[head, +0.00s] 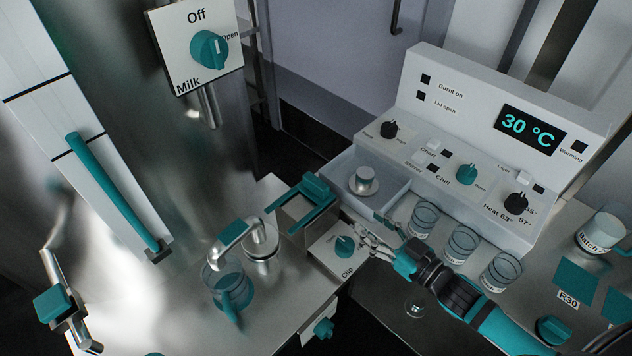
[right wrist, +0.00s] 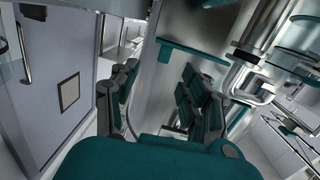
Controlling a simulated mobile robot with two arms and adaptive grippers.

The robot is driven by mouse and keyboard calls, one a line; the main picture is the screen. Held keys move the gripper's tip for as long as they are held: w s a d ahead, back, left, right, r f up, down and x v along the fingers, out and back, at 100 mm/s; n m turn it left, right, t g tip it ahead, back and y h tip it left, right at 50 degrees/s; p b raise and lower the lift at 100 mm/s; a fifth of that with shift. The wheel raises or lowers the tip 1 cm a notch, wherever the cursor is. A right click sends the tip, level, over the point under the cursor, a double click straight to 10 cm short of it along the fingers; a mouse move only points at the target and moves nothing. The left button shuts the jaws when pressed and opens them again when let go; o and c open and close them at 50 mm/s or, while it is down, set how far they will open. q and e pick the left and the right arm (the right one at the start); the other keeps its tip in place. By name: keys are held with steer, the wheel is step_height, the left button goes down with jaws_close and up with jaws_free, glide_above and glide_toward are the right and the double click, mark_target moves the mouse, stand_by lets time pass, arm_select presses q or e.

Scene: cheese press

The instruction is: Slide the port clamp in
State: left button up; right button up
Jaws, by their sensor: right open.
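A teal, fork-like piece (head: 301,205), which looks like the port clamp, sits on top of a pale square block near the middle of the head view. A white panel marked "Clip" with a teal knob (head: 345,244) is just below and right of it. My right gripper (head: 366,230) is open, with its fingers over the "Clip" panel's right side, to the right of the teal piece. Its open fingers also show in the right wrist view (right wrist: 155,98), with nothing seen between them. I cannot tell whether they touch anything. My left gripper is not in view.
A glass jug with a teal handle (head: 236,290) stands left of the panel. Several glasses (head: 461,243) stand in front of the white control console (head: 480,130), which reads 30 °C. An open white tray (head: 345,172) lies behind my right gripper. A large steel vat fills the left.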

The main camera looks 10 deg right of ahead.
steer(key=y, duration=0.1)
steer(key=n+p, duration=0.1)
glide_toward(305, 175)
steer(key=shift+y, duration=0.3)
steer(key=x, duration=0.4)
steer(key=f+x, duration=0.1)
steer(key=x, duration=0.2)
steer(key=shift+w+d+f, duration=0.1)
steer(key=shift+w+d, duration=0.15)
steer(key=shift+d, duration=0.1)
jaws_close()
